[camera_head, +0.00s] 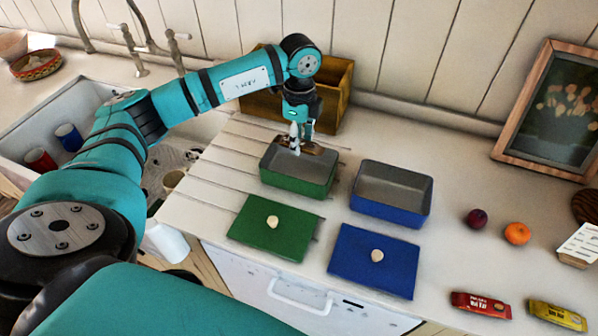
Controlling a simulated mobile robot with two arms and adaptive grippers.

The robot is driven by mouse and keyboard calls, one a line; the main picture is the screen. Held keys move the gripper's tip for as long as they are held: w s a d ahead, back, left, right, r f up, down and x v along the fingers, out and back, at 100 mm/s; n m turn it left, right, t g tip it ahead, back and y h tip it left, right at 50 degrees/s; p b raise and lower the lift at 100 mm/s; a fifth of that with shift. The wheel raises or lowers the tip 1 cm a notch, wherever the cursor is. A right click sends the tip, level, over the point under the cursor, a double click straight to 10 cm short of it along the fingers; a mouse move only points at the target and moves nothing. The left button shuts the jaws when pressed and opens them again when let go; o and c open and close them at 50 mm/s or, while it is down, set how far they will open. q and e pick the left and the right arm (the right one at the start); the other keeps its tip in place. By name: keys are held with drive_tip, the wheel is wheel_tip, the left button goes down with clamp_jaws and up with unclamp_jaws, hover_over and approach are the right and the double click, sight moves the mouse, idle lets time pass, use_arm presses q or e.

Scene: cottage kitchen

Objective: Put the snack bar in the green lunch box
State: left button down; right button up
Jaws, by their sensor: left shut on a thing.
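The green lunch box (298,186) stands open on the counter with a grey inside. Its green lid (262,237) with a pale knob lies in front of it. My left gripper (299,143) points down at the back part of the green box. It is shut on a small brown thing (316,149), likely a snack bar, partly hidden by the fingers. I cannot tell whether it touches the box. A red snack bar (481,305) and a yellow snack bar (557,316) lie at the front right. My right gripper is not in view.
A blue lunch box (391,211) stands open right of the green one, its blue lid (360,260) in front. A wooden box (333,97) stands behind. A plum (476,218), an orange (517,233) and a picture frame (507,151) are at right. The sink (87,90) is left.

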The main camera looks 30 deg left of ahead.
sight(299, 174)
use_arm(q)
drive_tip(key=shift+n, duration=0.3)
wheel_tip(299, 174, down, 9)
drive_tip(key=p, duration=0.3)
drive_tip(key=shift+f, duration=0.5)
drive_tip(key=shift+f, duration=0.15)
drive_tip(key=c, duration=1)
unclamp_jaws()
drive_tip(key=shift+o, duration=0.2)
